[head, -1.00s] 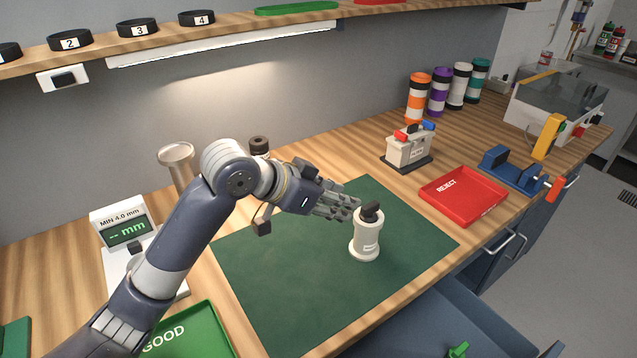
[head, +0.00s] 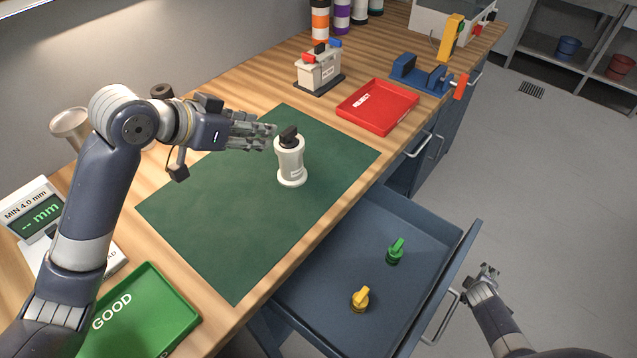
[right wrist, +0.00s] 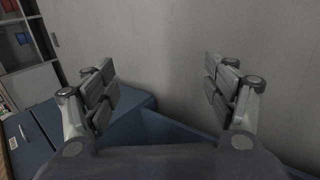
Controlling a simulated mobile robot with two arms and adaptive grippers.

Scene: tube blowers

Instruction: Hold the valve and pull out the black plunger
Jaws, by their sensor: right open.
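The white valve (head: 290,163) stands upright on the green mat (head: 235,225) in the head view. The black plunger (head: 289,135) sits in its top. My left gripper (head: 269,137) is just left of the valve's upper part, its fingers pointing at it and seemingly parted. Nothing shows between them, and I cannot tell whether a fingertip touches the valve. My right gripper (head: 487,273) is low on the right, beyond the open drawer's front. In the right wrist view it (right wrist: 165,90) is wide open and empty.
The open blue drawer (head: 325,290) holds a green plunger (head: 396,251) and a yellow plunger (head: 360,298). A red reject tray (head: 378,106), a small block with coloured tops (head: 318,72) and a blue fixture (head: 420,75) stand behind. A green GOOD tray (head: 150,315) lies front left.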

